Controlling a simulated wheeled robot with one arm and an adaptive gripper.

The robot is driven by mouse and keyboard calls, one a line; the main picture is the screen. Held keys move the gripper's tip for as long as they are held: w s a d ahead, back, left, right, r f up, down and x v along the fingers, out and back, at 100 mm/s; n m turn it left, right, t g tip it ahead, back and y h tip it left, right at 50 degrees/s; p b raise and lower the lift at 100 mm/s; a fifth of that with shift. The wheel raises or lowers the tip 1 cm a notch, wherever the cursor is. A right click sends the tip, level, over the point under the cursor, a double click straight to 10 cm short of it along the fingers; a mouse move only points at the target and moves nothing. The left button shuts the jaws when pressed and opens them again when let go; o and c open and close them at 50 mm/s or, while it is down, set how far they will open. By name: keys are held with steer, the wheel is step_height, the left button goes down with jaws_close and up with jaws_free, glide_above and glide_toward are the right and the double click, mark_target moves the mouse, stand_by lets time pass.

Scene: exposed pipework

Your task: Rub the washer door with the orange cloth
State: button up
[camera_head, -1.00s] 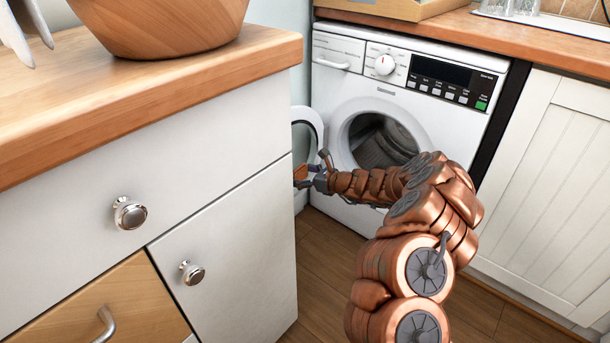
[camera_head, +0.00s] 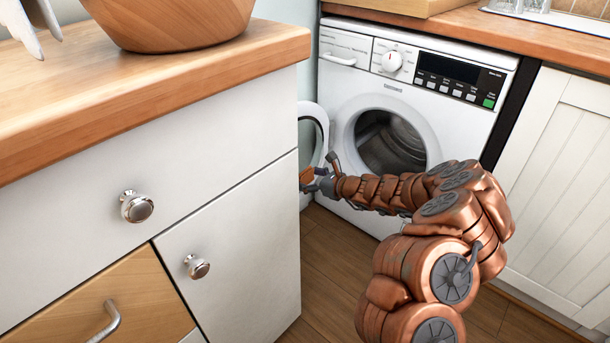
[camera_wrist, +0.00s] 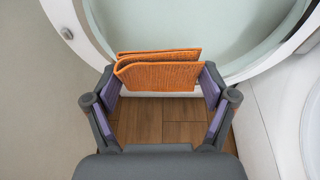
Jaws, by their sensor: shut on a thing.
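The washer door (camera_head: 311,128) stands open to the left of the washer's round opening, partly hidden by the white cabinet in the head view. In the wrist view the door (camera_wrist: 245,62) shows its pale glass and white rim. My gripper (camera_wrist: 158,82) is shut on the folded orange cloth (camera_wrist: 158,74), holding it between its two fingers. The cloth is in front of the lower part of the door glass; I cannot tell whether it touches. In the head view my gripper (camera_head: 318,178) and the cloth (camera_head: 306,175) are beside the door's lower part.
The washer (camera_head: 400,105) stands under a wooden counter (camera_head: 540,35). A white cabinet (camera_head: 230,240) with a wooden top is close on the left and near the gripper. White panelled cupboards (camera_head: 555,170) stand to the right. Wooden floor (camera_head: 320,260) shows between them.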

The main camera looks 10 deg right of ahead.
steer(key=shift+s+d+p, duration=0.15)
steer(key=shift+s+d, duration=0.45)
steer(key=shift+s, duration=0.15)
steer(key=shift+s+d+p, duration=0.15)
steer(key=shift+s+d, duration=0.4)
steer(key=shift+s, duration=0.2)
steer(key=shift+d, duration=0.1)
steer(key=shift+s+d+p, duration=0.25)
steer(key=shift+s+d, duration=0.2)
steer(key=shift+s, duration=0.15)
steer(key=shift+s+d+p, duration=0.2)
steer(key=shift+s+d, duration=0.2)
steer(key=shift+s, duration=0.2)
